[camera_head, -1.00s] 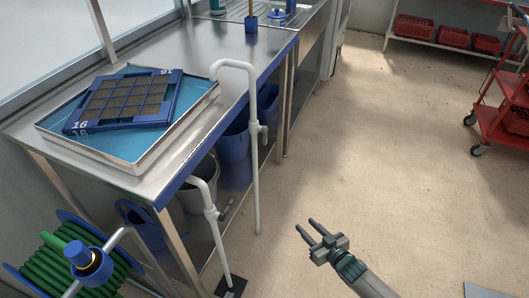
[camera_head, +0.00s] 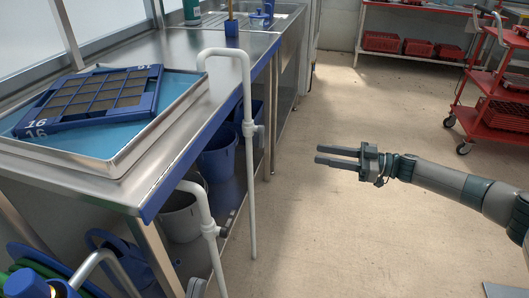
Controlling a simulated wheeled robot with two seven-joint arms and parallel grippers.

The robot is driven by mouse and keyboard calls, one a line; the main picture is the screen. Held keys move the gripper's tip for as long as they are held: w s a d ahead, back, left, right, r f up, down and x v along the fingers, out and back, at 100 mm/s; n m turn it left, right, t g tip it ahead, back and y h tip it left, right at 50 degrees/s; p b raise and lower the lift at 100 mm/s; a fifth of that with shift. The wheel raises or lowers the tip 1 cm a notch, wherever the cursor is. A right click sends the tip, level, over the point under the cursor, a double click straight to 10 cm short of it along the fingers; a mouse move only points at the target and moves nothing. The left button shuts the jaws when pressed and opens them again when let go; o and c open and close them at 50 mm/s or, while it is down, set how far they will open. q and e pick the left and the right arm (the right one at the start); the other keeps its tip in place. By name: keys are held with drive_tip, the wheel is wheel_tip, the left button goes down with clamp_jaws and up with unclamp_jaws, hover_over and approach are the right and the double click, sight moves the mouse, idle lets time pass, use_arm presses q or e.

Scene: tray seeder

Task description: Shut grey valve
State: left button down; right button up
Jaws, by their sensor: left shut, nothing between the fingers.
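Two white pipes stand beside the steel bench. The taller hooked pipe (camera_head: 250,190) has a valve (camera_head: 257,129) of pale grey partway up. I cannot tell which one is the grey valve, or how far either is turned. My right gripper (camera_head: 318,155) comes in from the right, level, with its fingers apart and empty. They point left towards the taller pipe, with a clear gap to it in the picture. My left gripper is not in view.
A hose reel (camera_head: 45,265) is at bottom left. A red trolley (camera_head: 497,120) is at right. The middle floor is clear.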

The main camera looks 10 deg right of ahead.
sight(261, 137)
use_arm(q)
drive_tip(key=shift+s+a+r, duration=0.1)
drive_tip(key=shift+r, duration=0.1)
use_arm(e)
drive_tip(key=shift+d+r, duration=0.15)
